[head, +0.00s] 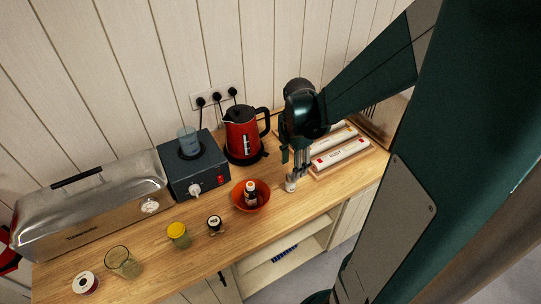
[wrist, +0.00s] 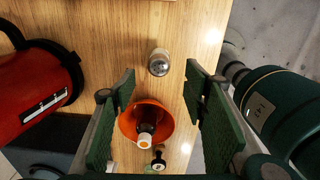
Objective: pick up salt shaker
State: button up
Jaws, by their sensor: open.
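The salt shaker (head: 290,184), a small clear shaker with a metal top, stands upright on the wooden counter near its front edge in the head view. In the wrist view the shaker (wrist: 159,62) shows from above. My gripper (head: 298,168) is just above it in the head view, pointing down. In the wrist view its two green-padded fingers (wrist: 160,78) are open, with the shaker between and slightly beyond the tips. Nothing is held.
An orange bowl (head: 264,201) holding a dark bottle (head: 251,190) is left of the shaker. A red kettle (head: 240,138) stands behind. White boxes on a wooden tray (head: 318,174) lie right. A small dark-labelled jar (head: 215,224) and yellow-lidded jar (head: 178,236) stand farther left.

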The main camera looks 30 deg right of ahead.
aim_at(291, 183)
jog(key=shift+d+f, duration=0.2)
jog(key=shift+f, duration=0.1)
jog(key=shift+f, duration=1.2)
jog(key=shift+f, duration=0.1)
jog(key=shift+w+f, duration=0.15)
jog(key=shift+f, duration=2.35)
jog(key=c, duration=1)
